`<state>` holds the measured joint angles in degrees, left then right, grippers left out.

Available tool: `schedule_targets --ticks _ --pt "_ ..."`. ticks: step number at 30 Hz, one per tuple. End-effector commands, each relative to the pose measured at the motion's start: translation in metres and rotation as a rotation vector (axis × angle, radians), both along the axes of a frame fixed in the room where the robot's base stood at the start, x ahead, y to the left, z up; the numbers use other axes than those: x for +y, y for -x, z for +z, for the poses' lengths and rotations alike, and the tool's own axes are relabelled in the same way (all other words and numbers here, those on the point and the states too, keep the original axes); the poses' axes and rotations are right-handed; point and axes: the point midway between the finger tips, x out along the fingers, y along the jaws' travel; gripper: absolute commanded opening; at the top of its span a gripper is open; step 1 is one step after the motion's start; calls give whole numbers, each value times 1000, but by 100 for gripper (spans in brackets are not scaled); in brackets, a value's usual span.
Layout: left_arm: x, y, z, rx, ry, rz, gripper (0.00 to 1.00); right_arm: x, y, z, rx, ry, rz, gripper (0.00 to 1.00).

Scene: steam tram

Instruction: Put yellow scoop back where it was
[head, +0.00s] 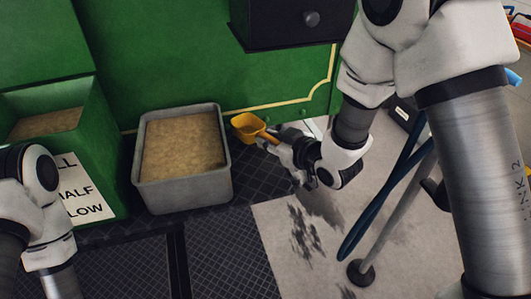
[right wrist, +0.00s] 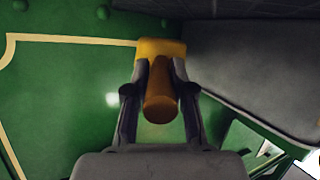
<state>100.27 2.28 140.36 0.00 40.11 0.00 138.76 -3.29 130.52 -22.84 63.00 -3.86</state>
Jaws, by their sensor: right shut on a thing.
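The yellow scoop (head: 248,126) is held by its handle in my right gripper (head: 277,139), just right of the grey bin in the head view. In the right wrist view the scoop's brown-orange handle (right wrist: 161,95) sits between the two fingers of the right gripper (right wrist: 160,88), with the yellow scoop head (right wrist: 160,47) beyond the fingertips. The grey bin (head: 183,197) holds tan, sand-like material and stands on the dark floor plate. My left arm shows at the lower left, but its gripper fingers are not in view.
A green box (head: 85,117) with similar tan material and a white lettered sign (head: 83,188) stands at the left. A black drawer box (head: 290,22) juts from the green wall above. A dark blue hose (head: 385,190) and a grey pole (head: 398,213) stand at the right.

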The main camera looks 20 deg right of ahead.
Motion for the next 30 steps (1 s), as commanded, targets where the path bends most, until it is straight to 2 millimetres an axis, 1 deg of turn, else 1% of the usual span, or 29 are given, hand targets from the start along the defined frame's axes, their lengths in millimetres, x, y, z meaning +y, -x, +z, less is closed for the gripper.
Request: schedule_targets --ticks 1,3,6,13,16,17,18,26,28,30 --pt "0 0 -2 0 0 0 37 0 0 -10 1 0 -1 0" --pt "0 0 -3 0 0 0 37 0 0 -24 2 -1 -1 0" --pt "0 0 -4 0 0 0 37 0 0 -37 -1 0 0 0" --pt "0 0 -4 0 0 0 37 0 0 -38 -2 -1 -1 0" --pt "0 0 -7 0 0 0 37 0 0 -42 -2 -1 -1 0" --pt "0 0 -5 0 0 0 37 0 0 -41 -1 0 -1 34" --pt "0 0 -5 0 0 0 37 0 0 -40 -1 0 -1 48" --pt "0 0 -5 0 0 0 37 0 0 -40 -1 0 -1 48" --pt "0 0 -3 0 0 0 37 0 0 -37 -1 0 -1 48" --pt "0 0 -4 0 0 0 37 -2 4 -36 -1 -2 -2 48"
